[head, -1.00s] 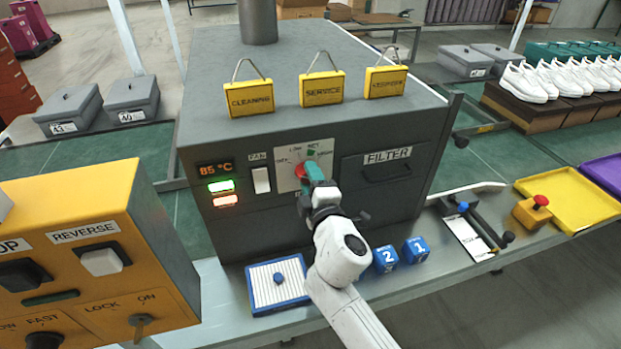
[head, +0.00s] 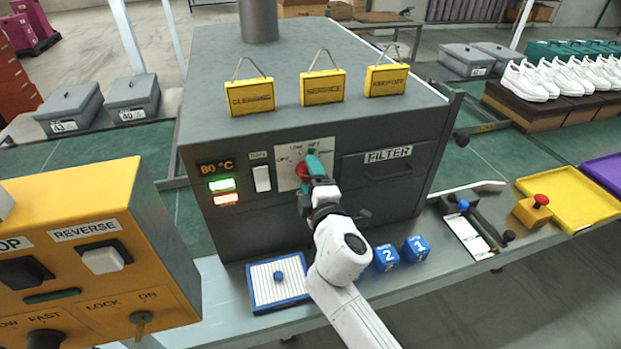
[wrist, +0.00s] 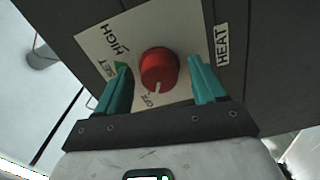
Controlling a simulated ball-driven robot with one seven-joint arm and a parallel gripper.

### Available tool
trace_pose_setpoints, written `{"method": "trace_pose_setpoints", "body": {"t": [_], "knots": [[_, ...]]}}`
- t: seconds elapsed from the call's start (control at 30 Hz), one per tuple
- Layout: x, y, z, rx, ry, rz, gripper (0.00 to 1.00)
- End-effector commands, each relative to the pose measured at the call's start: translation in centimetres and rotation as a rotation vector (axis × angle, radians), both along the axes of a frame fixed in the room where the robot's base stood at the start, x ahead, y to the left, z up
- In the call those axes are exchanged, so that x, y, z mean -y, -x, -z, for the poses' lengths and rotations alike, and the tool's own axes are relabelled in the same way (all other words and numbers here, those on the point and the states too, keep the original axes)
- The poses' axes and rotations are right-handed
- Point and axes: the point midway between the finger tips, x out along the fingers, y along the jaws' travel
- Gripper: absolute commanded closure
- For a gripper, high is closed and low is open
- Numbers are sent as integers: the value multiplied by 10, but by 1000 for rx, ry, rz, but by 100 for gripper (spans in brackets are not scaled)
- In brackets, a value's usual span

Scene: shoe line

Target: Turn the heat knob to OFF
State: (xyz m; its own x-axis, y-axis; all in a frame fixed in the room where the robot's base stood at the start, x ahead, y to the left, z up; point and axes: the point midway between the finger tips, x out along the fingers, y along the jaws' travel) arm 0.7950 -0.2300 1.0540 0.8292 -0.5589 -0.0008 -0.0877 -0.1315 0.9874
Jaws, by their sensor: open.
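The red heat knob (wrist: 158,67) sits on a white dial plate (wrist: 186,42) marked HIGH, SET and OFF, with a HEAT label (wrist: 222,45) beside it. Its white pointer line is toward the OFF mark in the wrist view; the LOW mark is hidden there by a finger. My gripper (wrist: 159,65) is open, with one teal finger on each side of the knob and a visible gap to it. In the head view, my gripper (head: 314,166) covers part of the knob (head: 301,168). The grey machine's display (head: 215,167) reads 80 °C.
A white rocker switch (head: 262,179) is left of the dial and a FILTER drawer (head: 388,167) right of it. Below are a blue-framed tray (head: 262,296) and blue blocks numbered 2 (head: 385,258) and 1 (head: 416,249). A yellow control box (head: 95,215) stands at the left.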

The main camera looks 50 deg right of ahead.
Motion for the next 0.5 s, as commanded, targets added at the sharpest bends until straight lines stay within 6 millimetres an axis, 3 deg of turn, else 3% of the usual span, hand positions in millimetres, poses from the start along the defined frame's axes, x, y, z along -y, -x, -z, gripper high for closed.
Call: {"method": "trace_pose_setpoints", "body": {"t": [0.23,0.5], "knots": [[-5,8,2,-1,-1,1,31],[-33,48,4,-1,0,-2,31]]}}
